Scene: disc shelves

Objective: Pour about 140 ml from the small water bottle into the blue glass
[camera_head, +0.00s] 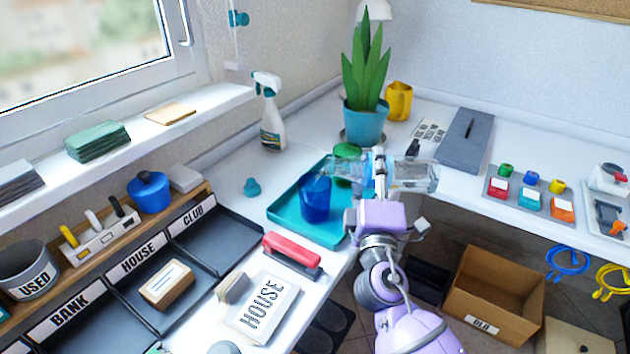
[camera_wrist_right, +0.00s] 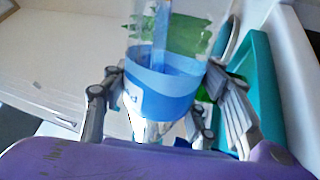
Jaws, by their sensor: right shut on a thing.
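The small water bottle (camera_head: 418,174) is clear and lies almost level in the air, its base to the right and its other end towards the blue glass. My right gripper (camera_head: 380,172) is shut around its middle. In the right wrist view the bottle's blue label (camera_wrist_right: 160,92) sits between the fingers of the right gripper (camera_wrist_right: 165,108). The blue glass (camera_head: 316,198) stands upright on the teal tray (camera_head: 283,210), just left of the bottle's left end. I cannot make out a water stream or the level in the glass. My left gripper is not in view.
A green object (camera_head: 347,152) is partly hidden behind the bottle. A potted plant (camera_head: 366,125), a yellow mug (camera_head: 399,101) and a spray bottle (camera_head: 271,122) stand behind. A red stapler-like object (camera_head: 292,250) lies in front of the tray. A cardboard box (camera_head: 490,300) sits below.

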